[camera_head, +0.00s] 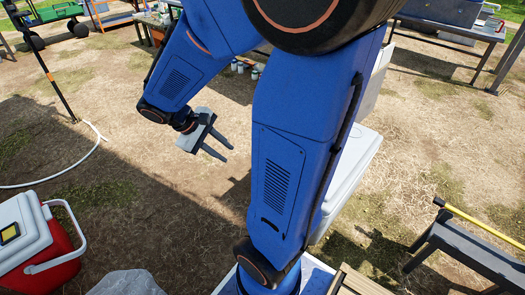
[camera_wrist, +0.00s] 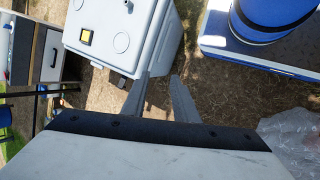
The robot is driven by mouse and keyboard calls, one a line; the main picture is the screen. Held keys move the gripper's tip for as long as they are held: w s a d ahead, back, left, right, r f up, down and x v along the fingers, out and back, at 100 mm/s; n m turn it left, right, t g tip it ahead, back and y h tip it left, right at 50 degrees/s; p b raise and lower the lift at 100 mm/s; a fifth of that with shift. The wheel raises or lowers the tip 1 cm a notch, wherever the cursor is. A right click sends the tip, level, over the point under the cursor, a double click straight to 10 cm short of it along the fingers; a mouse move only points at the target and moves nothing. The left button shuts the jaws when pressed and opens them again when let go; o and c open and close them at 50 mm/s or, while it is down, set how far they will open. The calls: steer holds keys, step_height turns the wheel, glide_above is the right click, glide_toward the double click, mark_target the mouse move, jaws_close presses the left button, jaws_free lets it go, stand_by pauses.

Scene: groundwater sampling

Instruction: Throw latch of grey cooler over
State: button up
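The grey cooler (camera_wrist: 140,25) shows in the wrist view beyond my fingers, with a pale lid, a yellow label and round recesses. A small dark part (camera_wrist: 118,80) at its near edge may be the latch; its position is not clear. In the head view a pale cooler (camera_head: 352,165) stands partly hidden behind my blue arm, and no latch shows there. My gripper (camera_head: 227,151) hangs over the dirt to the left of it. In the wrist view its two fingers (camera_wrist: 160,78) are apart with nothing between them, pointing toward the cooler's near side.
A red cooler (camera_head: 62,262) with a white lid and handle stands at lower left. A black stand with a yellow bar (camera_head: 490,228) is at right. Clear crumpled plastic (camera_head: 125,284) lies at the bottom. A white hose (camera_head: 70,176) lies at left. The dirt around my gripper is clear.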

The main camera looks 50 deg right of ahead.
steer(key=w+d+f+n+g+h, duration=0.25)
steer(key=w+d+f+h, duration=0.2)
steer(key=d+f, duration=0.3)
steer(key=w+d+f+n+g+h, duration=0.2)
steer(key=w+d+f+n+h, duration=0.15)
steer(key=w+d+f, duration=0.35)
steer(key=w+d+f+n+t+h, duration=0.1)
steer(key=d+f+n+t+h, duration=0.2)
steer(key=f, duration=0.8)
steer(key=w+d+f+n+t+h, duration=0.15)
steer(key=d+f+n+t, duration=0.3)
steer(key=f, duration=0.65)
steer(key=s+d+g, duration=0.1)
steer(key=d, duration=1.6)
steer(key=shift+r, duration=0.15)
steer(key=shift+c, duration=0.7)
steer(key=shift+s, duration=0.1)
jaws_close()
